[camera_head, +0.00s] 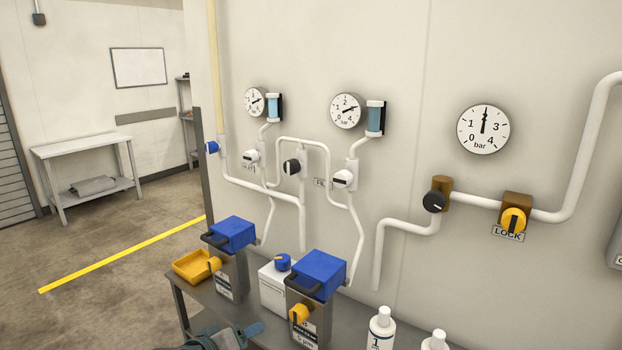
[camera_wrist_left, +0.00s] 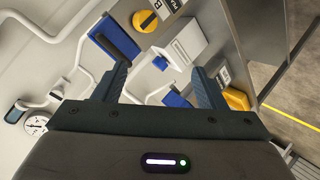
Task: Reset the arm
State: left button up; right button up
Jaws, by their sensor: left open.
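My left gripper (camera_head: 248,333) shows at the bottom edge of the head view, by the front of the grey bench (camera_head: 175,297). In the left wrist view its two dark fingers (camera_wrist_left: 158,72) stand apart with nothing gripped between them. Beyond the fingers are the blue-lidded units, seen tilted. In the head view one blue-lidded unit (camera_head: 226,276) stands behind the gripper and another (camera_head: 308,322) stands to its right. Most of the left arm is out of frame. My right gripper is in neither view.
A yellow tray (camera_head: 190,268) and a white container with a blue cap (camera_head: 272,292) are on the bench. White bottles (camera_head: 380,330) stand at the right. Pipes, valves and gauges (camera_head: 483,129) line the wall. Open floor (camera_head: 110,310) lies left.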

pick_arm(q)
jog(key=s+a+f+m+g+y, duration=0.25)
jog(key=s+a+f, duration=0.2)
jog(key=s, duration=0.65)
jog(key=s+a+f+m+g+y, duration=0.15)
jog(key=s+a+f+g, duration=0.35)
jog(key=s, duration=0.7)
jog(key=s+a+f+m+y, duration=0.1)
jog(key=s+a+f+y, duration=0.15)
jog(key=s+f, duration=0.6)
jog(key=s+a+f+g, duration=0.1)
jog(key=a+f, duration=0.1)
jog(key=f, duration=1.2)
jog(key=s+a+f+g, duration=0.1)
jog(key=s+f, duration=0.1)
jog(key=f, duration=1.3)
jog(key=s+a+f+n, duration=0.1)
jog(key=s+f, duration=1.5)
jog(key=f, duration=0.1)
jog(key=shift+s+a+f, duration=0.15)
jog(key=shift+s+f, duration=0.2)
jog(key=shift+s, duration=0.05)
jog(key=shift+g, duration=0.25)
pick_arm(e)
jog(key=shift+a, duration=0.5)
